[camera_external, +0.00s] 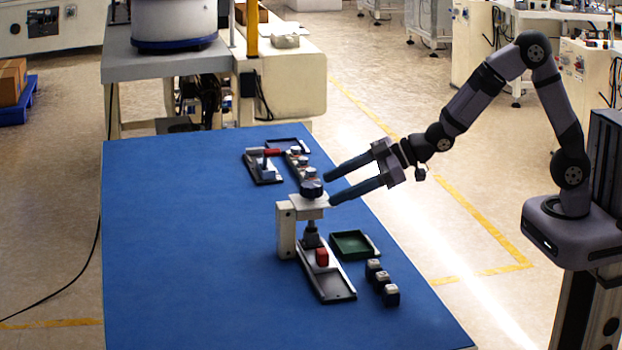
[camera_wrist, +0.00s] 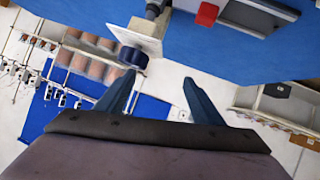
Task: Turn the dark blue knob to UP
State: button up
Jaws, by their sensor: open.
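The dark blue knob (camera_external: 312,188) sits on top of a light grey press-like fixture (camera_external: 286,230) on the blue table. In the wrist view the knob (camera_wrist: 132,57) shows under the fixture's white plate (camera_wrist: 143,38), ahead of my fingers. My gripper (camera_external: 328,190) is open, its two dark fingers pointing left at about the knob's height. In the external view the fingertips are just right of the knob. In the wrist view the knob lies up and left of the gap between the fingertips (camera_wrist: 158,82). No marking on the knob can be read.
Below the knob, a red block (camera_external: 322,257) sits on a grey rail base (camera_external: 328,284). A green tray (camera_external: 354,245) and several dark blocks with light tops (camera_external: 382,281) stand to its right. Another fixture (camera_external: 264,165) stands farther back. The table's left half (camera_external: 180,240) is clear.

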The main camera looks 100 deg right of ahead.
aim_at(295, 201)
jog(key=w+d+t, duration=0.1)
jog(key=d+t+b, duration=0.1)
jog(key=d, duration=0.1)
jog(key=w+d+r+t+b, duration=0.1)
jog(key=shift+w+d+h, duration=0.15)
jog(key=shift+w+h, duration=0.15)
jog(key=f+b, duration=0.1)
jog(key=d+f+m+t+b, duration=0.1)
jog(key=f+t+b, duration=0.1)
jog(key=shift+s+d+f+m, duration=0.1)
jog(key=shift+s+d+m, duration=0.15)
jog(key=shift+d+m, duration=0.1)
jog(key=shift+s+d+f+m+b, duration=0.1)
jog(key=shift+s+f+m+b, duration=0.2)
jog(key=shift+f+m+b, duration=0.1)
jog(key=shift+w+r, duration=0.1)
jog(key=shift+p+x, duration=0.9)
jog(key=shift+x, duration=2.65)
jog(key=shift+r, duration=0.1)
jog(key=c, duration=1)
